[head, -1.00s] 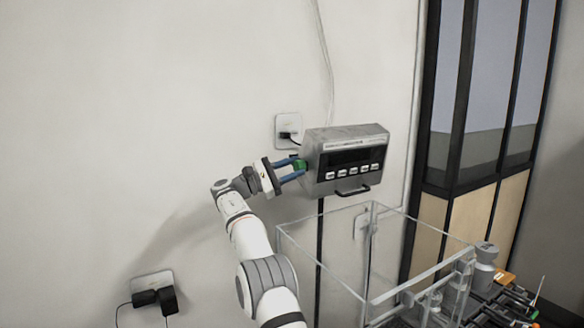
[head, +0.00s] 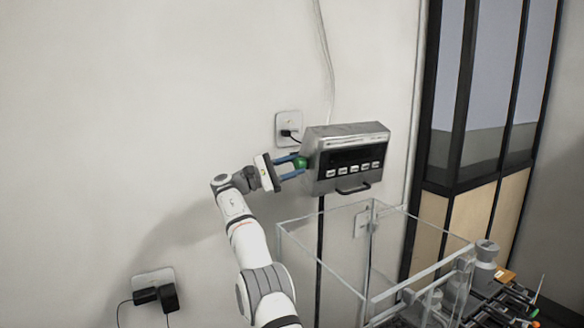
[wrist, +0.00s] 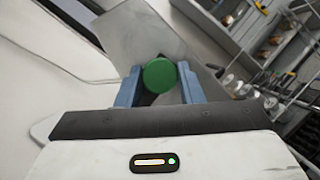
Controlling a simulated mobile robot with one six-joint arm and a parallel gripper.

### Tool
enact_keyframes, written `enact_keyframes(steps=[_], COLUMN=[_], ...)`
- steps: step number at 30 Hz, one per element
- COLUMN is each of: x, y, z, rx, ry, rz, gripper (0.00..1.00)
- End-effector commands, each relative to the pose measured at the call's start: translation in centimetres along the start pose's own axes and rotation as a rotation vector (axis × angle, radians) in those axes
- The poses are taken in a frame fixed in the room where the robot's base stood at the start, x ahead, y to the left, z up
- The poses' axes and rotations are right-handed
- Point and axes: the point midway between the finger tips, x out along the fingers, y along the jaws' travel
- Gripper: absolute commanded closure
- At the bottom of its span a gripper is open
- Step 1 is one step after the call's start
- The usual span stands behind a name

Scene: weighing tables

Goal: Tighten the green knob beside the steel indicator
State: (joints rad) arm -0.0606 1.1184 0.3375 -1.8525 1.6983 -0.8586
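The steel indicator (head: 345,155) is a grey box with a dark display and a row of buttons, mounted at the wall. The round green knob (head: 300,162) is on its left side. In the wrist view the green knob (wrist: 160,75) shows face-on, with the indicator's grey side (wrist: 145,35) behind it. My gripper (head: 297,166) points at that side from the left. Its blue fingers are apart, one on each side of the knob, and do not look closed on it. In the wrist view the gripper's fingertips (wrist: 160,82) flank the knob; slim gaps seem to show.
A clear open-topped box (head: 330,240) stands below the indicator. A wall socket with a plug (head: 288,128) is just above left of it, and another socket (head: 152,285) is low on the left. A cluttered table (head: 500,305) lies at the lower right.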

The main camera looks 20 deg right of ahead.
Motion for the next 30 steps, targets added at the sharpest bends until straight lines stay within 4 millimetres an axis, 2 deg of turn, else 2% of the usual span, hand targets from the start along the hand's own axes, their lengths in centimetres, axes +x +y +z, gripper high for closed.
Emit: enact_keyframes(steps=[1,8,20,30], x=[-0.01,0.02,0.06,0.08], y=[-0.08,-0.05,-0.02,-0.18], z=[-0.06,-0.05,0.0,0.01], rx=[-0.001,-0.001,-0.021,-0.206], ry=[0.0,0.0,0.0,-0.001], rz=[-0.001,-0.001,0.007,0.084], gripper=[0.62,0.45,0.45,0.45])
